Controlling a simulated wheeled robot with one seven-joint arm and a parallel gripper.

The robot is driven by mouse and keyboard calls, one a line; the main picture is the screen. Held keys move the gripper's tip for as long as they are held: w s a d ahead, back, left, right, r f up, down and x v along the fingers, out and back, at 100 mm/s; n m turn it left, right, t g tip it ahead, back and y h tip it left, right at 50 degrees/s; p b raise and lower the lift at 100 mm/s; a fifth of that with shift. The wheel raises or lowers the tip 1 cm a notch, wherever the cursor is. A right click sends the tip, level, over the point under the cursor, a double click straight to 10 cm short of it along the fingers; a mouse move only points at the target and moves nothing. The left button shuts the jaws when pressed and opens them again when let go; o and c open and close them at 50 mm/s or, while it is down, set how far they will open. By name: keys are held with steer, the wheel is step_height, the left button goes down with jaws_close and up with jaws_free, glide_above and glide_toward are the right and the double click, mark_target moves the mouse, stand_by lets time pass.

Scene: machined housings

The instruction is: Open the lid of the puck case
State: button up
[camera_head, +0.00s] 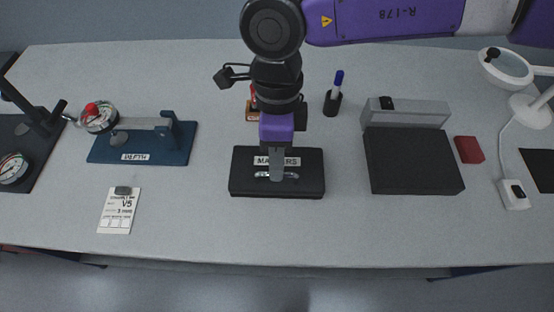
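A black case (240,182) lies flat at the middle of the table, its lid closed. It has a white label, partly hidden, reading "MA…ERS", and a silver handle (291,175) near its front. No label here reads "puck", so I cannot tell for sure that this is the puck case. My gripper (277,178) points down over this case, its grey finger in front of the label and at the handle. Whether it touches the handle, and the gap between its fingers, cannot be made out.
A dark flat box (413,160) lies at right before a grey box (425,113). Near them are a red block (469,150) and a white lamp (507,68). A blue depth gauge stand (180,150) and a paper tag (119,211) are left. A pen holder (332,104) stands behind.

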steer(key=shift+s+f, duration=0.15)
steer(key=shift+f, duration=0.7)
jaws_close()
stand_by(0.8)
